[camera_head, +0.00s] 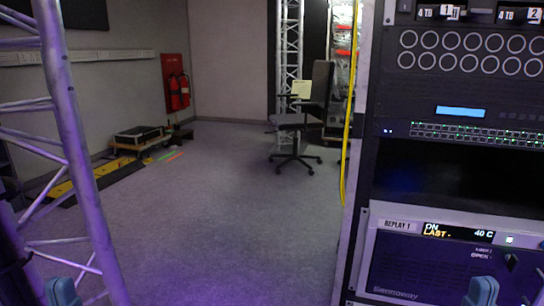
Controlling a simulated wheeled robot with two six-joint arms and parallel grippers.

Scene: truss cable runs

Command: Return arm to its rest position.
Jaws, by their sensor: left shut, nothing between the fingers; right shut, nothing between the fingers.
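My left gripper (62,291) shows at the bottom left edge as a blue-grey tip, in front of the foot of the near truss. It is shut and empty. My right gripper (482,291) shows at the bottom right edge, in front of the lower part of the equipment rack. It is also shut and empty. Only the ends of both grippers are in view; the arms behind them are cut off by the frame.
A lattice truss (68,130) stands close at left, and an equipment rack (455,85) fills the right. A yellow cable (348,120) hangs along the rack's left edge. An office chair (298,122) stands farther back. The carpet (215,215) between is clear.

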